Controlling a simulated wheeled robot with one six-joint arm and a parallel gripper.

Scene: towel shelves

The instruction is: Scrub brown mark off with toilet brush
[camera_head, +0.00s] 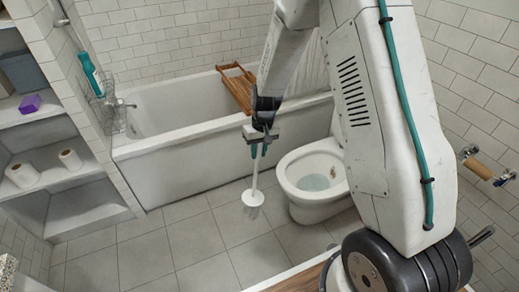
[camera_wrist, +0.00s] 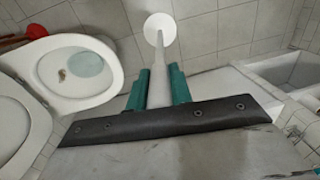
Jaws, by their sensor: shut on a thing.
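My gripper (camera_head: 259,150) is shut on the handle of the white toilet brush (camera_head: 254,192). The brush hangs down, with its round white disc at the lower end, in the air left of the toilet (camera_head: 291,183). In the wrist view the brush (camera_wrist: 160,30) extends away from between the teal fingers of my gripper (camera_wrist: 158,88). The toilet (camera_wrist: 108,62) is open there, with water in its bowl. A small brown mark (camera_wrist: 62,74) shows on the inner bowl wall beside the water. The brush is apart from the bowl. Its bristles are mostly hidden by the disc.
A bathtub (camera_head: 185,165) with a wooden rack (camera_head: 237,88) stands behind. Shelves at left hold paper rolls (camera_head: 22,174) and a purple item (camera_head: 30,104). A wooden roll holder (camera_head: 478,169) is on the right wall. The tiled floor (camera_head: 190,240) left of the toilet is clear.

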